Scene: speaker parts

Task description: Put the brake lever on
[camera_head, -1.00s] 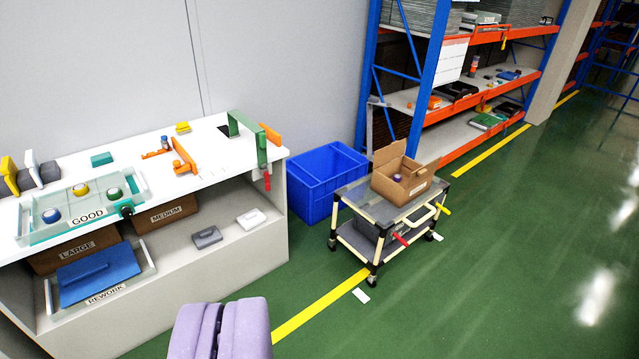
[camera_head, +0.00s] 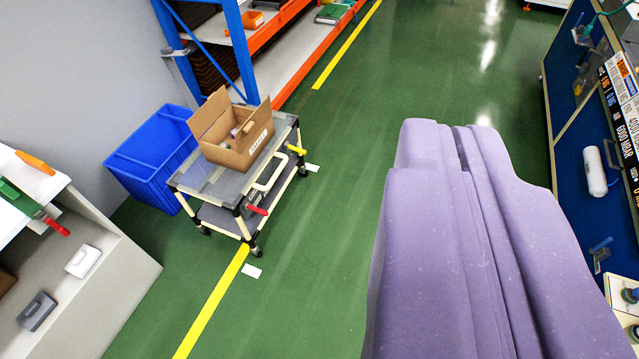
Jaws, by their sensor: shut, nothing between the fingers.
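A trolley (camera_head: 206,186) with a grey top and cream frame stands on the green floor, left of centre. A small red lever (camera_head: 257,210) sticks out low on its near right side, and a small yellow one (camera_head: 296,149) sticks out at its right end. I cannot tell for sure which is the brake lever or how either is set. My purple gripper (camera_head: 461,140) is shut and empty. It fills the lower right of the view, right of the trolley and apart from it.
An open cardboard box (camera_head: 238,140) sits on the trolley. A blue crate (camera_head: 150,158) stands behind it. A white workbench (camera_head: 125,265) is at left, and a blue tool panel (camera_head: 575,130) at right. Green floor (camera_head: 310,240) lies clear between trolley and gripper.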

